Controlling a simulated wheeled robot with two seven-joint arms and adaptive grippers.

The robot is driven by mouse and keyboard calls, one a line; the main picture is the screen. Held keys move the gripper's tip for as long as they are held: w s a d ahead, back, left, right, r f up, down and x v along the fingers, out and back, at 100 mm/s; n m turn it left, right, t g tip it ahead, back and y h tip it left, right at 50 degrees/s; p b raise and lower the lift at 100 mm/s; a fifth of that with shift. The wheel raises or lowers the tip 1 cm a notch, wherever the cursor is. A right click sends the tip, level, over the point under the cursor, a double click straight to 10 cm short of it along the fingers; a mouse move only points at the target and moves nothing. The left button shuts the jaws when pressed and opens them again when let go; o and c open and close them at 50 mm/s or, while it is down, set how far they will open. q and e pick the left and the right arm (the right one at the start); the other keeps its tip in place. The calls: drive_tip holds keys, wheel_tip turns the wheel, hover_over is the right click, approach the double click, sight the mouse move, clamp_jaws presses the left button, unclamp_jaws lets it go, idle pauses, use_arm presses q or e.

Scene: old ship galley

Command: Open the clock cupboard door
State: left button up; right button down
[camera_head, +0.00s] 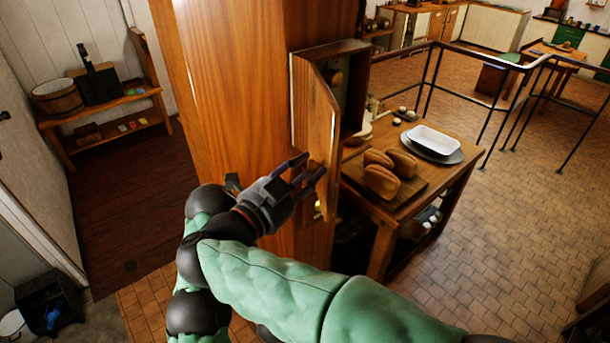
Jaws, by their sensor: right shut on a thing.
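The clock cupboard (346,85) is a wooden box mounted on the side of a broad wooden panel. Its door (317,120) stands partly open, swung out toward me, and part of the dark interior shows. My right gripper (305,178) is at the lower part of the door, shut on the door with its fingers near the free edge. The exact grip point is small and partly hidden by the fingers. My left gripper is not in view.
A wooden table (380,212) below and right of the cupboard holds loaves (381,181) on a board and a white dish (434,139). A metal railing (470,50) runs behind it. A bench (105,110) with a wooden bucket (55,97) stands left.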

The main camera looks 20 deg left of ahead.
drive_tip(key=shift+w+d+r, duration=0.1)
drive_tip(key=shift+w+r, duration=0.2)
drive_tip(key=shift+r, duration=0.15)
drive_tip(key=c, duration=0.9)
unclamp_jaws()
drive_tip(key=shift+w, duration=0.1)
drive_tip(key=shift+c, duration=0.2)
drive_tip(key=shift+w+a+f, duration=0.25)
drive_tip(key=shift+w, duration=0.4)
drive_tip(key=shift+s, duration=0.3)
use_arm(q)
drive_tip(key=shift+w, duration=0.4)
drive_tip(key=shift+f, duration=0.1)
use_arm(e)
drive_tip(key=shift+r, duration=0.15)
approach(323, 110)
drive_tip(key=x, duration=0.5)
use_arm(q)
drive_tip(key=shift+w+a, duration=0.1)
